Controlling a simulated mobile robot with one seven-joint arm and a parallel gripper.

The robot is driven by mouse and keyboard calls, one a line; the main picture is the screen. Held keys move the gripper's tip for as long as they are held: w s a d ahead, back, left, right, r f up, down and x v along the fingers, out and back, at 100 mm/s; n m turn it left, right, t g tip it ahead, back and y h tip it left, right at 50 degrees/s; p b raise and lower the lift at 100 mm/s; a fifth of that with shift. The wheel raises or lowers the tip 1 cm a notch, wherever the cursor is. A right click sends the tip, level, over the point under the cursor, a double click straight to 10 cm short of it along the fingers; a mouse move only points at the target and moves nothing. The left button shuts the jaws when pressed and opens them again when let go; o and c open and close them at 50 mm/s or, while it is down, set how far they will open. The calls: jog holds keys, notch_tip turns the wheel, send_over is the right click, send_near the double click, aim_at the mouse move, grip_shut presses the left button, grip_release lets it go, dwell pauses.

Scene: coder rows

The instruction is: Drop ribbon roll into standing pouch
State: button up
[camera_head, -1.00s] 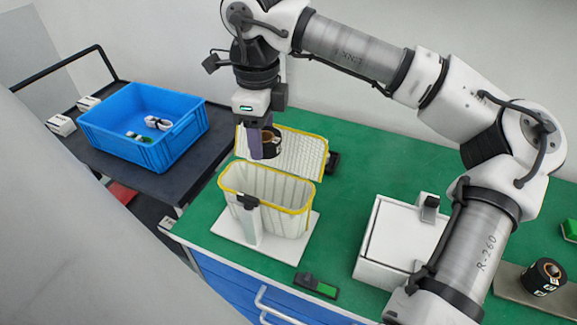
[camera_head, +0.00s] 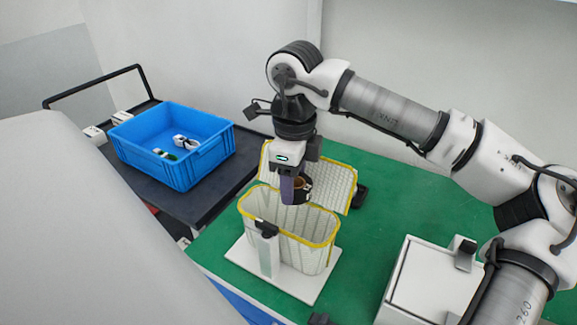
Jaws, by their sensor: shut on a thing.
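The standing pouch (camera_head: 318,252) is pale and translucent with a yellow rim. It stands upright with its mouth open on a white base plate with a front post (camera_head: 268,255). My gripper (camera_head: 296,190) points down over the rear part of the pouch's mouth. It is shut on the ribbon roll (camera_head: 304,187), a dark roll with a brown core. The roll is held at about the level of the back panel, above the rim. The far finger is hidden behind the roll and the near finger.
A pale yellow-edged panel (camera_head: 335,185) rises behind the pouch. A white lidded box (camera_head: 425,280) stands to the right on the green table (camera_head: 390,215). A blue crate (camera_head: 185,173) with small items sits on a dark cart at left. A small dark object (camera_head: 359,194) lies behind the panel.

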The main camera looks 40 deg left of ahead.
jog(key=o, duration=1.1)
jog(key=shift+c, duration=0.2)
notch_tip(320, 180, up, 14)
jog(key=b, duration=0.1)
jog(key=shift+b, duration=0.35)
